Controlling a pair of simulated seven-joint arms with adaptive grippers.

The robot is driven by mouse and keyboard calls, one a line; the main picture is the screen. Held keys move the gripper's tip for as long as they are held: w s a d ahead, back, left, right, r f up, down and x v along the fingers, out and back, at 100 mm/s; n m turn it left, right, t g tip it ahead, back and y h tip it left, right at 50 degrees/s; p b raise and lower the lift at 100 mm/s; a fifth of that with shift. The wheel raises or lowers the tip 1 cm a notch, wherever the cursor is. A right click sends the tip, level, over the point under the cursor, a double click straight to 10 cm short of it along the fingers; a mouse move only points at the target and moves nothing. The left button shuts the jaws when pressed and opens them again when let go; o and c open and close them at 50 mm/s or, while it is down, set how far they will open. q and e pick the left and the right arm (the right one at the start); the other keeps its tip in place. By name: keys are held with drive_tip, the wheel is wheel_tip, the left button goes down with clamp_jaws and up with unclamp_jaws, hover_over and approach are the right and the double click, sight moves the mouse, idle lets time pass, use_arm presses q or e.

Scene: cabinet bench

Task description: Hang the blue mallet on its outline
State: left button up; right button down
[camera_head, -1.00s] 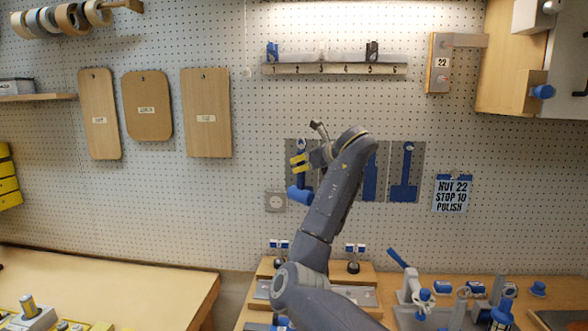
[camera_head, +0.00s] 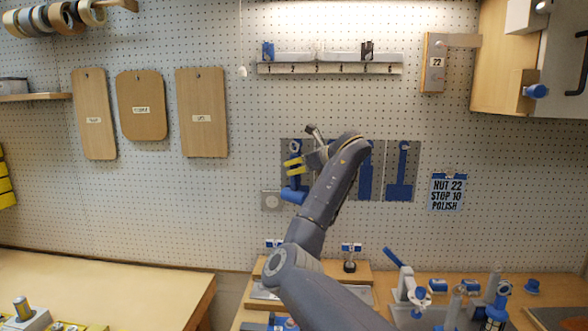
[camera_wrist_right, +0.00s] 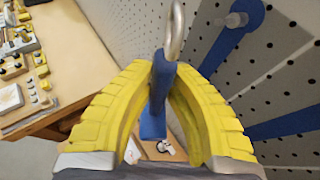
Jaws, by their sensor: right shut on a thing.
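My right gripper (camera_head: 293,167) is in front of the leftmost grey outline panel on the pegboard. Its yellow fingers are shut on the blue mallet (camera_head: 294,195), whose blue head hangs below the fingers. In the right wrist view, the fingers (camera_wrist_right: 160,90) pinch the mallet's handle (camera_wrist_right: 158,88), with a metal ring at its upper end. Beside it on the board is a blue outline (camera_wrist_right: 232,42) with a peg (camera_wrist_right: 236,20) at its top. The ring looks apart from the peg. In the head view, the mallet and gripper partly cover this outline (camera_head: 296,147). My left gripper is not in view.
More blue outlines hang to the right, including a wide-ended one (camera_head: 401,180); my right arm covers part of this row. A note card (camera_head: 447,192) is farther right. Below are a wooden bench (camera_head: 90,285) and clamps (camera_head: 408,283). Wooden boards (camera_head: 202,112) hang at left.

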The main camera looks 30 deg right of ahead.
drive_tip(key=shift+w+d+f, duration=0.2)
drive_tip(key=shift+w+d, duration=0.7)
drive_tip(key=shift+w, duration=0.3)
drive_tip(key=shift+w+d+f, duration=0.2)
drive_tip(key=shift+w+d, duration=0.7)
drive_tip(key=shift+w, duration=0.35)
drive_tip(key=c, duration=1.4)
unclamp_jaws()
drive_tip(key=shift+f, duration=0.1)
drive_tip(key=shift+o, duration=0.2)
drive_tip(key=shift+f, duration=0.1)
